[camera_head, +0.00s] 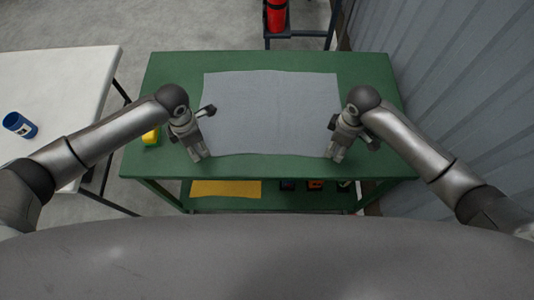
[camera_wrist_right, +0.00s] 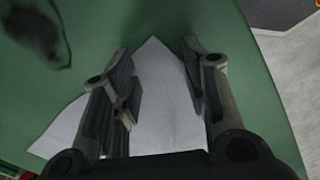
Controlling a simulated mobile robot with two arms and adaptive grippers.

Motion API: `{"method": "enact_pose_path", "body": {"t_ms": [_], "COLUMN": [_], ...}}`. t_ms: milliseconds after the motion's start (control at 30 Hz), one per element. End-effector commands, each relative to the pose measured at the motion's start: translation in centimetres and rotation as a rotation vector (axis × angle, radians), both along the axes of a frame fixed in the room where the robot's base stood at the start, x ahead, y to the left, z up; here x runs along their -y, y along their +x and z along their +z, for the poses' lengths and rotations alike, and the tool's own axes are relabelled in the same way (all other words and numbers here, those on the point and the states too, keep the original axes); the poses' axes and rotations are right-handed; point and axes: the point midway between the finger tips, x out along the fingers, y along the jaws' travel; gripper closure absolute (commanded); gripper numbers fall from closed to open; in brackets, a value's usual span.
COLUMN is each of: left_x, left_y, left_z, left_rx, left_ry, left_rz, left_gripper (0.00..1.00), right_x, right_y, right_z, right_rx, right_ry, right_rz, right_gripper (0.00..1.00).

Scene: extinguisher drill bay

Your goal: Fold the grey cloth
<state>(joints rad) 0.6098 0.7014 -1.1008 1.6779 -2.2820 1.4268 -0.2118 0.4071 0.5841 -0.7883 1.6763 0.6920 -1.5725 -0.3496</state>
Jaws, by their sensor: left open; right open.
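The grey cloth (camera_head: 270,112) lies flat and spread out on the green table (camera_head: 172,72). My left gripper (camera_head: 204,132) is open at the cloth's near left corner, which it partly hides. My right gripper (camera_head: 340,140) is open at the near right corner. In the right wrist view, a pointed corner of the cloth (camera_wrist_right: 160,95) lies between the two open fingers of the right gripper (camera_wrist_right: 156,52). Neither gripper visibly holds cloth. I cannot tell whether the fingers touch it.
A yellow object (camera_head: 151,137) sits on the green table left of my left gripper. A white table (camera_head: 60,75) with a blue can (camera_head: 20,125) stands at the left. A lower shelf holds a yellow sheet (camera_head: 225,188). A corrugated wall (camera_head: 450,80) runs along the right.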

Motion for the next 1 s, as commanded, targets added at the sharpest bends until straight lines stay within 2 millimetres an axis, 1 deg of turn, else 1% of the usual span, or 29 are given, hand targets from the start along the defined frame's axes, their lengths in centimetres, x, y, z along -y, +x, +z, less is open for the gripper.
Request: {"method": "enact_pose_path", "body": {"t_ms": [233, 633, 1000], "left_x": [0.04, 0.03, 0.0], "left_y": [-0.03, -0.03, -0.07], "left_z": [-0.44, -0.46, -0.51], "left_rx": [0.0, -0.001, -0.002], "left_ry": [-0.001, 0.0, 0.0], "left_rz": [0.0, 0.0, 0.0], "left_gripper": [0.59, 0.59, 0.83], "right_x": [-0.02, 0.01, 0.03], "right_y": [-0.01, -0.04, -0.09], "right_z": [-0.44, -0.4, -0.47], "right_rx": [0.0, -0.001, -0.003], "right_ry": [0.0, 0.0, -0.001], "right_rz": [0.0, 0.0, 0.0], "right_gripper": [0.59, 0.59, 0.83]}}
